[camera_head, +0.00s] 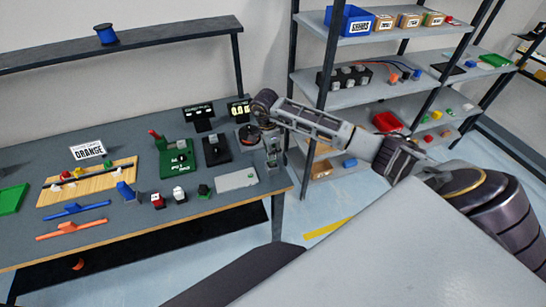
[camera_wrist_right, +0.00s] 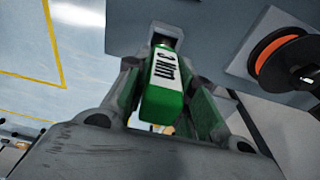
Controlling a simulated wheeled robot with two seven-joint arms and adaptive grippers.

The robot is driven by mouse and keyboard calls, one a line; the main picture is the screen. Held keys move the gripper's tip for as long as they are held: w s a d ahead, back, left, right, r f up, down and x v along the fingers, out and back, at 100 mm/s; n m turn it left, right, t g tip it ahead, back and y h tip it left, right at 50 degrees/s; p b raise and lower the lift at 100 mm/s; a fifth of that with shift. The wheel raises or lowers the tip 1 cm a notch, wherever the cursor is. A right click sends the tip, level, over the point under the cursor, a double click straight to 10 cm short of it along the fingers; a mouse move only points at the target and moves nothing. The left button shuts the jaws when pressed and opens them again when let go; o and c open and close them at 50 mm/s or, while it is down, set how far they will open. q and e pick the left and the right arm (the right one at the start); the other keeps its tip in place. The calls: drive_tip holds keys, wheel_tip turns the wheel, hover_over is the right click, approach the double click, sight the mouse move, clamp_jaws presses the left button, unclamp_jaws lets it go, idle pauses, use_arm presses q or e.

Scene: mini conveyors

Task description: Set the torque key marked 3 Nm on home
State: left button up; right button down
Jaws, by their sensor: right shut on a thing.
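The torque key (camera_wrist_right: 163,85) is green with a white label reading "3 Nm" in the right wrist view. My right gripper (camera_wrist_right: 165,100) is shut on it, with a finger on each side. In the head view my right gripper (camera_head: 273,158) is over the right end of the workbench (camera_head: 225,200), and the key in it is too small to make out. I cannot tell whether the key touches the bench. No place marked home can be read. My left gripper is not in view.
An orange-and-black spool (camera_wrist_right: 285,62) is close beside the gripper. A light grey plate (camera_head: 237,180) lies left of it. Green (camera_head: 175,158) and black (camera_head: 216,150) fixtures stand farther left. Blue (camera_head: 75,210) and orange (camera_head: 73,229) tools lie at the left. A shelf rack (camera_head: 385,85) stands behind right.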

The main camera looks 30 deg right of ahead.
drive_tip(key=shift+f+p, duration=0.35)
drive_tip(key=shift+f, duration=1.5)
drive_tip(key=shift+f, duration=0.1)
drive_tip(key=c, duration=1.2)
unclamp_jaws()
drive_tip(key=shift+r, duration=0.35)
drive_tip(key=shift+w+a+r+b, duration=0.1)
drive_tip(key=shift+a+r+b, duration=0.25)
drive_tip(key=shift+r, duration=1.55)
drive_tip(key=shift+a+r+b, duration=0.1)
drive_tip(key=shift+r+b, duration=0.3)
drive_tip(key=shift+r, duration=1.55)
drive_tip(key=shift+w+a+r+b, duration=0.1)
drive_tip(key=shift+a+r+b, duration=0.25)
drive_tip(key=shift+r, duration=1.55)
